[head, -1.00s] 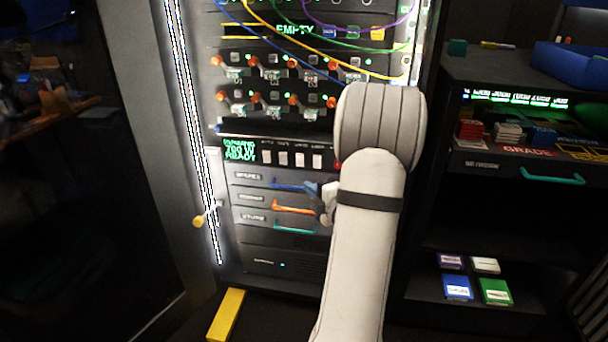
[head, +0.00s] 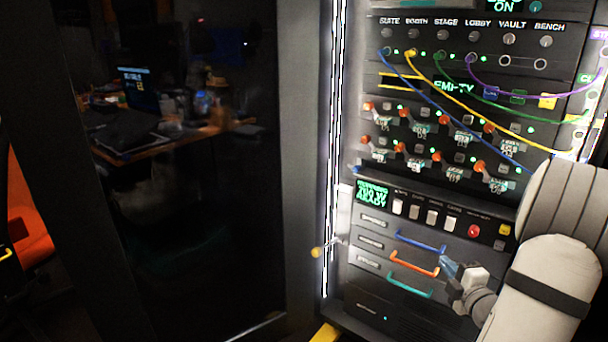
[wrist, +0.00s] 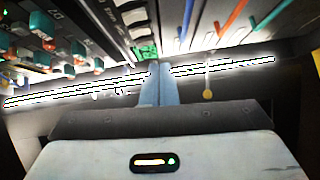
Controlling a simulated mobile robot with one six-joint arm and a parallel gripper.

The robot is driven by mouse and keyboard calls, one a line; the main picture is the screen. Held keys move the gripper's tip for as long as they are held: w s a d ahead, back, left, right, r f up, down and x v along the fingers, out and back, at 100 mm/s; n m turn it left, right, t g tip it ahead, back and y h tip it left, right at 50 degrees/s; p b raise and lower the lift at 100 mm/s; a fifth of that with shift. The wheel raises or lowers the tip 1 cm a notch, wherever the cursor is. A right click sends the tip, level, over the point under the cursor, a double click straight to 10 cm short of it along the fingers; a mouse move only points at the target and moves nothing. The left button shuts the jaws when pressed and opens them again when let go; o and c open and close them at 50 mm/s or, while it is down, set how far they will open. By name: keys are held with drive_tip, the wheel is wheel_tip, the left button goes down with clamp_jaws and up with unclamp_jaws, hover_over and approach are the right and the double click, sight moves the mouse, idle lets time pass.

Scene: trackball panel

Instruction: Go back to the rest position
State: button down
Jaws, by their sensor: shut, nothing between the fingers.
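My gripper (head: 447,266) is in front of the lower part of the rack, close to the drawers with the blue handle (head: 421,242), the orange handle (head: 413,263) and the teal handle (head: 409,286). Its blue fingers are together and hold nothing. In the wrist view the closed fingers (wrist: 158,86) point toward the rack front, with a small green display (wrist: 145,51) just beyond. My white arm covers the rack's lower right part. I cannot tell whether the fingertips touch anything.
The rack carries patch cables, orange-tipped levers (head: 367,106) and white switches (head: 415,211). A lit strip (head: 335,150) runs up its left edge, with a yellow knob (head: 317,252) beside it. A dark glass panel (head: 200,230) stands at left, reflecting a desk.

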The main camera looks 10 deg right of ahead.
drive_tip(key=w+a+r+n+g+y+p, duration=0.1)
drive_tip(key=a+r+n+g+y+p, duration=0.35)
drive_tip(key=a+n, duration=0.45)
drive_tip(key=w+a+r+n+g+y+p, duration=0.1)
drive_tip(key=a+r+n+y+p, duration=0.35)
drive_tip(key=a+r+n, duration=0.5)
drive_tip(key=s+a+r+n+g+y+p, duration=0.1)
drive_tip(key=s+a+r+n+g+p, duration=0.25)
drive_tip(key=a+n, duration=0.3)
drive_tip(key=s+a+r+n+g+p, duration=0.2)
drive_tip(key=s+a+n+g+p, duration=0.2)
drive_tip(key=a+n, duration=0.3)
drive_tip(key=s+r+n+h+p, duration=0.4)
drive_tip(key=r+n+p, duration=0.2)
drive_tip(key=n, duration=0.6)
drive_tip(key=s+a+r+n+g+h+p, duration=0.1)
drive_tip(key=s+r+n+h+p, duration=0.3)
drive_tip(key=r+n, duration=0.4)
drive_tip(key=s+n+p, duration=0.1)
drive_tip(key=n+p, duration=0.1)
drive_tip(key=n, duration=0.1)
drive_tip(key=shift+s+r+n+g+h, duration=0.15)
drive_tip(key=shift+r+n+g+h, duration=0.15)
drive_tip(key=shift+n, duration=0.1)
